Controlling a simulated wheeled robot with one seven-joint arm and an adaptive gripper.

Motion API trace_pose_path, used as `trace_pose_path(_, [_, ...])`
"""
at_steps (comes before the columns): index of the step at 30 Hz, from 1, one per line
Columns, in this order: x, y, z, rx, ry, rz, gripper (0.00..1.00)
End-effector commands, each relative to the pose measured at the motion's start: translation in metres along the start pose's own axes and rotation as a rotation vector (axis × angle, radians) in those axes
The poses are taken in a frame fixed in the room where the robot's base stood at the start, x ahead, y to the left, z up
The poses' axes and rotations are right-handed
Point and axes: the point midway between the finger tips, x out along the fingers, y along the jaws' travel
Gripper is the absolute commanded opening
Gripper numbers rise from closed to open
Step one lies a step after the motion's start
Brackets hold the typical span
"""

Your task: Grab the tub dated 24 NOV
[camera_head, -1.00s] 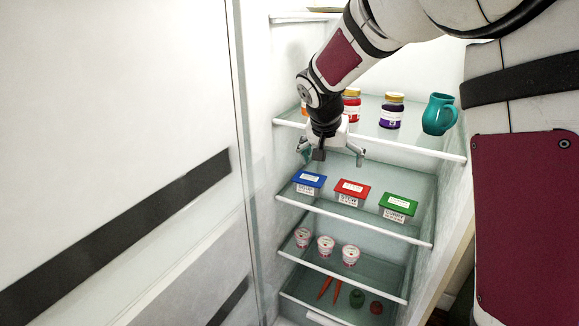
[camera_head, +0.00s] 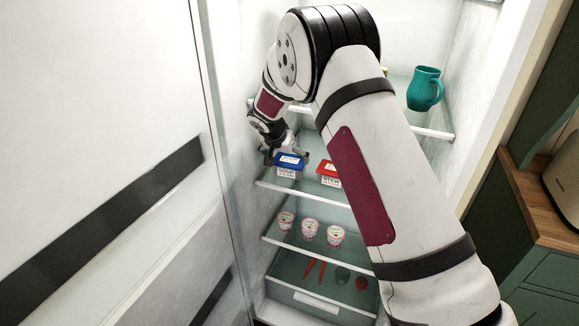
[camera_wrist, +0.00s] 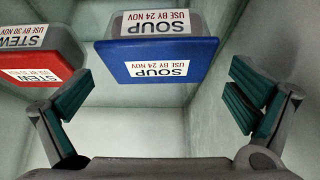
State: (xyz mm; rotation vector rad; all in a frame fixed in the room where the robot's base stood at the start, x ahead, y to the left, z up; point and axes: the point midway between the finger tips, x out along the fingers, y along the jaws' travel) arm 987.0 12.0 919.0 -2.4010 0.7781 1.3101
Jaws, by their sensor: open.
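The tub dated 24 NOV (camera_wrist: 125,62) has a blue lid and reads SOUP, USE BY 24 NOV in the wrist view, where it appears upside down. In the head view this blue-lidded tub (camera_head: 289,162) stands at the left of the second fridge shelf. My gripper (camera_wrist: 163,103) is open and empty, its teal-padded fingers spread wide, with the tub ahead between their lines and not touched.
A red-lidded STEW tub (camera_wrist: 38,65), dated 30 NOV, stands close beside the blue one; it also shows in the head view (camera_head: 328,172). White cups (camera_head: 310,230) stand one shelf below. A teal jug (camera_head: 424,88) is on the shelf above. My arm hides the shelf's right part.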

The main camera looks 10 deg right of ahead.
Motion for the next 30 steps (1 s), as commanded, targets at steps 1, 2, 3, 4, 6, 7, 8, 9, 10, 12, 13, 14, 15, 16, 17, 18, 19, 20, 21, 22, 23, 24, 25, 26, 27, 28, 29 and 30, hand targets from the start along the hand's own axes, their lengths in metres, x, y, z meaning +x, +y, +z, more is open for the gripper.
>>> trace_pose_path(1, [0.010,0.003,-0.001,0.001,-0.002,0.004,1.00])
trace_pose_path(2, [0.014,0.003,-0.002,0.001,-0.002,0.003,1.00])
trace_pose_path(3, [0.020,0.003,-0.002,0.002,-0.002,0.003,1.00])
trace_pose_path(4, [0.024,0.003,-0.002,0.002,-0.002,0.002,1.00])
trace_pose_path(6, [0.030,0.002,-0.001,0.001,-0.001,0.001,1.00])
trace_pose_path(7, [0.032,0.002,-0.002,0.001,0.000,0.001,1.00])
trace_pose_path(8, [0.034,0.002,-0.002,0.000,0.000,0.001,1.00])
trace_pose_path(9, [0.035,0.002,-0.002,0.000,0.000,0.001,1.00])
trace_pose_path(10, [0.036,0.002,-0.002,0.000,0.000,0.001,1.00])
trace_pose_path(12, [0.036,0.002,-0.002,0.000,0.000,0.001,1.00])
trace_pose_path(13, [0.036,0.002,-0.002,0.000,0.000,0.001,1.00])
trace_pose_path(14, [0.036,0.002,-0.002,0.000,0.000,0.001,1.00])
trace_pose_path(15, [0.036,0.002,-0.002,0.000,0.000,0.001,1.00])
trace_pose_path(16, [0.036,0.002,-0.002,0.000,0.000,0.001,0.98])
trace_pose_path(17, [0.036,0.002,-0.002,0.000,0.000,0.001,0.91])
trace_pose_path(18, [0.036,0.002,-0.002,0.000,0.000,0.001,0.82])
trace_pose_path(19, [0.035,0.002,-0.002,0.000,0.000,0.001,0.75])
trace_pose_path(20, [0.035,0.002,-0.002,0.000,0.000,0.001,0.68])
trace_pose_path(21, [0.035,0.002,-0.002,0.000,0.000,0.001,0.59])
trace_pose_path(22, [0.035,0.002,-0.002,0.000,0.000,0.001,0.53])
trace_pose_path(23, [0.035,0.002,-0.002,0.000,0.001,0.001,0.53])
trace_pose_path(24, [0.035,0.002,-0.002,0.001,0.001,0.001,0.53])
trace_pose_path(25, [0.035,0.002,-0.002,0.001,0.001,0.001,0.53])
trace_pose_path(26, [0.035,0.002,-0.002,0.001,0.001,0.001,0.53])
trace_pose_path(27, [0.035,0.002,-0.002,0.001,0.001,0.001,0.53])
trace_pose_path(28, [0.035,0.002,-0.002,0.000,0.001,0.001,0.53])
trace_pose_path(29, [0.035,0.002,-0.002,0.001,0.001,0.001,0.53])
trace_pose_path(30, [0.035,0.002,-0.002,0.000,0.001,0.001,0.53])
